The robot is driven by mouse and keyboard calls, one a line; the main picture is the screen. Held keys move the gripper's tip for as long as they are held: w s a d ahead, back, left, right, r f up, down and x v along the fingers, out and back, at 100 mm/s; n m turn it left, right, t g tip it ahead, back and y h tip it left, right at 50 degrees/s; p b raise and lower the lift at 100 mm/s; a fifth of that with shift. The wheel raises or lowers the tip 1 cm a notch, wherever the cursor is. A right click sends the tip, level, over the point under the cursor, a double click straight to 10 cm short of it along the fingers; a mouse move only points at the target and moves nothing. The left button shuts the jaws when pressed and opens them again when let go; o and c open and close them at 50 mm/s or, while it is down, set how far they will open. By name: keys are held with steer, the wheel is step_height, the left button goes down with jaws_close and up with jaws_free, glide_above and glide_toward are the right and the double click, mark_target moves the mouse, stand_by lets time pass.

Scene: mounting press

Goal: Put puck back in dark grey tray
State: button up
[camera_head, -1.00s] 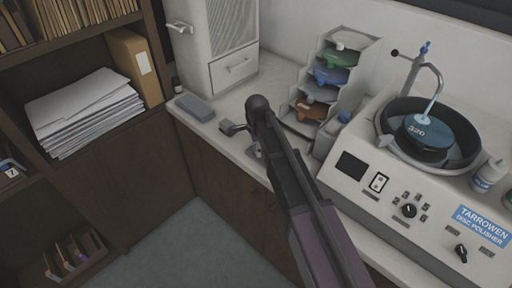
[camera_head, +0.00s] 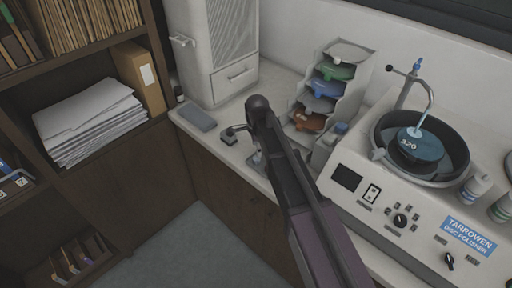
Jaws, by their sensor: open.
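My arm crosses the middle of the view and hides most of my gripper (camera_head: 242,149). Two small grey finger parts show to the left of and below the arm's rounded end, apart from each other, over the front of the bench. I see no puck between them. A stepped rack holds coloured trays: pale on top, then green, blue, a grey tray (camera_head: 318,103), and orange-brown at the bottom. The grey tray is the likeliest dark grey one, though its shade is hard to judge. My gripper is left of and in front of the rack. I cannot make out the puck.
A disc polisher (camera_head: 347,178) with a blue disc and curved spout fills the right of the bench. Bottles stand at its right. A white cabinet (camera_head: 232,80) stands behind a flat grey pad (camera_head: 197,118). Shelves with papers (camera_head: 90,120) are at left.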

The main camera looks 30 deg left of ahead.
step_height(320, 180, up, 7)
steer(key=p, duration=0.6)
stand_by(1.8)
